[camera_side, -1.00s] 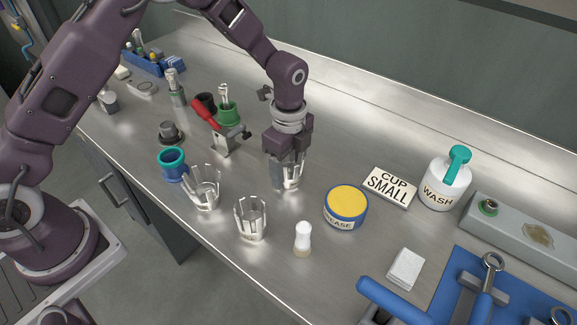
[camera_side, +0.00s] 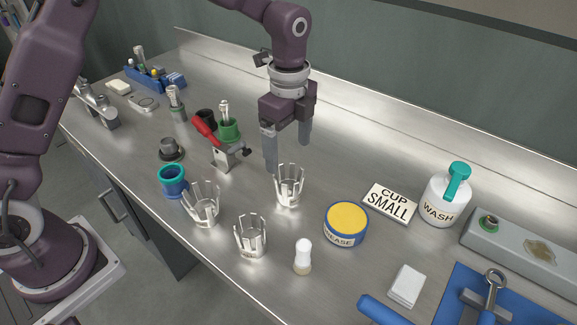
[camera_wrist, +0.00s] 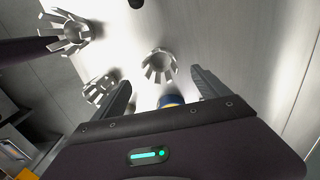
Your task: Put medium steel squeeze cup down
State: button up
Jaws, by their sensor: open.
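Three slotted steel squeeze cups stand upright on the steel bench. The one below my gripper (camera_side: 288,156), which I take as the medium steel squeeze cup (camera_side: 289,192), stands apart from the other two. My gripper is open and empty, its fingertips above this cup's rim. In the wrist view the cup (camera_wrist: 159,67) shows between and beyond the two fingers. A larger-looking cup (camera_side: 203,212) stands to the left, and another cup (camera_side: 251,241) stands in front. Both also show at the left of the wrist view.
Bare bench lies behind the cup.

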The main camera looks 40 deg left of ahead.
jog(key=s+a+r+n+t, duration=0.1)
jog(key=s+a+r+n, duration=0.15)
jog(key=s+r, duration=0.35)
jog(key=s+a+r+n+t, duration=0.1)
jog(key=s+a+r+n, duration=0.2)
jog(key=r, duration=0.4)
jog(key=s+a+r+n+t, duration=0.1)
jog(key=s+a+n+t, duration=0.2)
jog(key=s+n, duration=0.9)
jog(key=s, duration=0.6)
jog(key=shift+s+a+r+t, duration=0.15)
jog(key=shift+s+a+t, duration=0.05)
jog(key=shift+t, duration=0.1)
